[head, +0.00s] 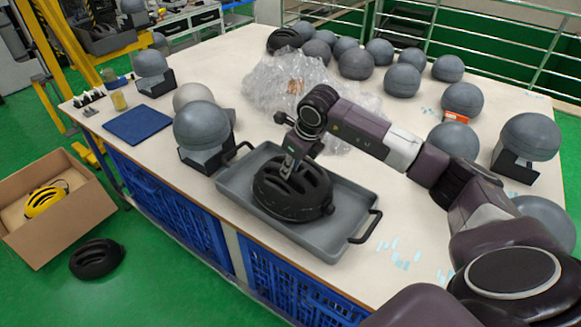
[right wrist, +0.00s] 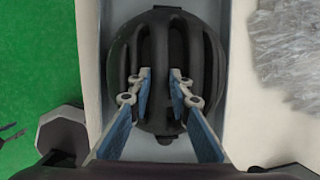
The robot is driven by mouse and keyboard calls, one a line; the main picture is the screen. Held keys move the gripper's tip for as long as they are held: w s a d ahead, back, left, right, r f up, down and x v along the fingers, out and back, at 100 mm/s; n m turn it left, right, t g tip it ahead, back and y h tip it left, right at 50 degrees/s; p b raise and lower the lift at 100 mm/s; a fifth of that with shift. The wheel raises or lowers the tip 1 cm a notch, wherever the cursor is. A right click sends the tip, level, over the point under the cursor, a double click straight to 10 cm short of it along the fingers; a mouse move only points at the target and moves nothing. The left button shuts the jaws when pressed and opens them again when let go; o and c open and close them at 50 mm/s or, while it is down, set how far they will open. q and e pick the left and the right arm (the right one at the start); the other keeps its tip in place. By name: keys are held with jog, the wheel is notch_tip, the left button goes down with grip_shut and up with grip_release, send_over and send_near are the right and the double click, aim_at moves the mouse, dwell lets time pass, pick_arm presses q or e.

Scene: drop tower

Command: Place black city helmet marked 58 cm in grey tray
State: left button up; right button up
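A black helmet (head: 292,188) with long vents is in the grey tray (head: 343,231) on the table, dome up; whether its underside touches the tray floor is hidden. No size marking can be read on it. My right gripper (head: 288,172) reaches down onto the top of the helmet. In the right wrist view, its two fingers (right wrist: 161,72) sit either side of the middle rib of the helmet (right wrist: 205,70), close against it, with the tips in the vents. It looks shut on that rib. My left gripper is not in view.
Several grey head forms (head: 355,63) and crumpled clear plastic (head: 285,85) lie behind the tray. A head form on a black stand (head: 201,125) stands left of it. On the floor are a cardboard box (head: 77,220) with a yellow helmet (head: 44,199) and another black helmet (head: 97,258).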

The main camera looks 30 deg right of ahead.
jog(key=o, duration=0.4)
jog(key=shift+r, duration=0.1)
jog(key=shift+r, duration=0.2)
jog(key=b+v, duration=0.1)
jog(key=v, duration=1)
jog(key=shift+s+d+r+b, duration=0.1)
jog(key=shift+s+r+b, duration=0.1)
jog(key=shift+r+b, duration=0.15)
